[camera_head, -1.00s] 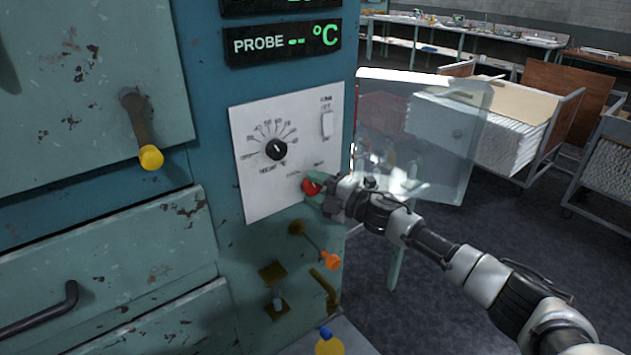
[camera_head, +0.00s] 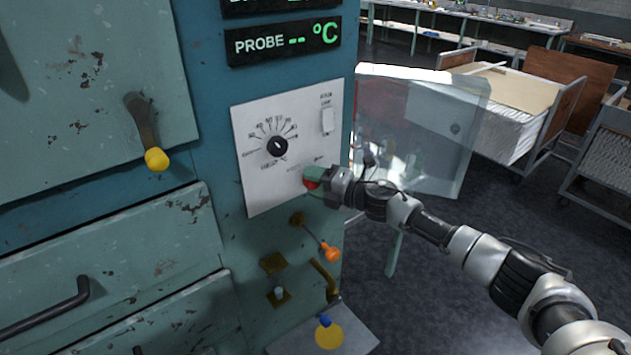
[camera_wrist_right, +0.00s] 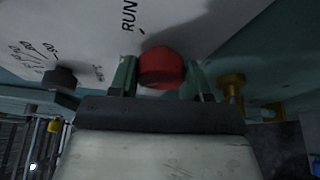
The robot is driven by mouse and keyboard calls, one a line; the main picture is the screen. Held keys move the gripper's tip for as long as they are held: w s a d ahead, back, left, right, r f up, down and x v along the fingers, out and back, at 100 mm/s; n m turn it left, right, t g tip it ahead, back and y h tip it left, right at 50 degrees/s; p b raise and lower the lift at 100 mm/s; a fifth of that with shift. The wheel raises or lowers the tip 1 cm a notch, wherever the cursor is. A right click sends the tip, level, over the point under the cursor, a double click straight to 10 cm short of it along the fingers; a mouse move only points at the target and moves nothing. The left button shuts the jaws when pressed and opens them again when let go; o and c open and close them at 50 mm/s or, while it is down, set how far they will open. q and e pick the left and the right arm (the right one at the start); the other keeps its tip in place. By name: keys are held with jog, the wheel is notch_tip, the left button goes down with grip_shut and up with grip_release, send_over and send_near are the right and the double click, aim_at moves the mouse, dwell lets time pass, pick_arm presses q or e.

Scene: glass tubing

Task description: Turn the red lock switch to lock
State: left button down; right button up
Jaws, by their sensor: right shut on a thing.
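The red lock switch (camera_head: 311,183) is a round red knob low on the white control panel (camera_head: 262,187). My right gripper (camera_head: 314,181) reaches in from the right and is shut on it. In the right wrist view the red knob (camera_wrist_right: 161,68) sits between the two green fingers of the gripper (camera_wrist_right: 160,78). The word RUN shows on the panel beside the knob there. The knob's pointing direction is hidden by the fingers. My left gripper is not in view.
A black dial (camera_head: 277,146) and a white rocker switch (camera_head: 328,121) are above the knob. An orange-tipped lever (camera_head: 331,252) hangs below it. An open clear cover (camera_head: 425,130) stands just right of the panel, close behind my right arm.

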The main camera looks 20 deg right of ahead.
jog(key=shift+f, duration=0.1)
jog(key=o, duration=0.9)
jog(key=shift+o, duration=0.2)
jog(key=b+v, duration=0.2)
jog(key=v, duration=0.9)
jog(key=shift+a, duration=0.1)
